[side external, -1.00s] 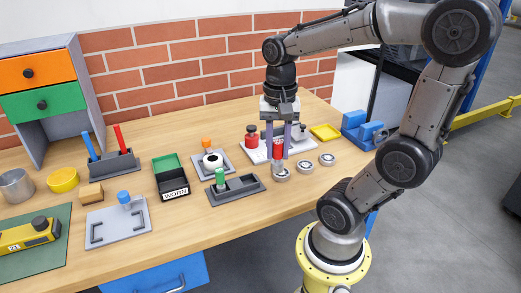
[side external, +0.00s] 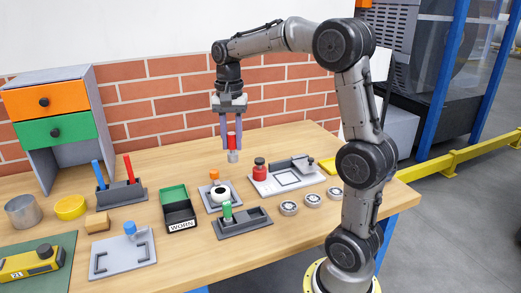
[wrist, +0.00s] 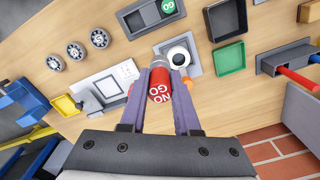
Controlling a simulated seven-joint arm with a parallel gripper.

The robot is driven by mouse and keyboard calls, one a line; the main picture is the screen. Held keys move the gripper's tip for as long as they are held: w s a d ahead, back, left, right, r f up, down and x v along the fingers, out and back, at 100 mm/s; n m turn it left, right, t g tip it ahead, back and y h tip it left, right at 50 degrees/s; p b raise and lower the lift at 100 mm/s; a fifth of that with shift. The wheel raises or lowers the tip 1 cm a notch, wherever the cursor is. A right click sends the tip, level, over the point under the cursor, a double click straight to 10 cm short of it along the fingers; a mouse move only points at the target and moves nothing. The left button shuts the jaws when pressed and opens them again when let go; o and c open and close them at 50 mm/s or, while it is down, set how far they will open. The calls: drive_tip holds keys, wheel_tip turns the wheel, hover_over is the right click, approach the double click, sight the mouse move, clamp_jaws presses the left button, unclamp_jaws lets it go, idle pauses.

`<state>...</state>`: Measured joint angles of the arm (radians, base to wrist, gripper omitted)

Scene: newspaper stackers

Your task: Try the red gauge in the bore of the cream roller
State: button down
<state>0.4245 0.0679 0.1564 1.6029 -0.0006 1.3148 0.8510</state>
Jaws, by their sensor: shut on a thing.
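My gripper (side external: 232,136) is shut on the red gauge (side external: 232,140), which hangs upright with its grey metal end down, in the air above the table. In the wrist view the red gauge (wrist: 160,84) shows the words NO GO between the two purple fingers. The cream roller (side external: 221,192) sits on a grey plate, below the gauge and slightly left of it in the side view, apart from it. The cream roller (wrist: 180,56) shows its dark bore facing up in the wrist view, just beyond the gauge's tip.
An orange knob (side external: 214,175) stands behind the roller. A green gauge (side external: 227,211) stands in a dark grey rack in front. A black WORN tray (side external: 180,215) is left.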

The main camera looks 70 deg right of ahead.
drive_tip(key=w+d+f, duration=0.1)
drive_tip(key=w+f, duration=0.5)
drive_tip(key=shift+d+f, duration=0.35)
drive_tip(key=shift+f, duration=0.15)
drive_tip(key=shift+f, duration=2.75)
drive_tip(key=shift+f, duration=1.35)
drive_tip(key=shift+r, duration=0.1)
idle(1.0)
wheel_tip(320, 180, up, 7)
idle(1.0)
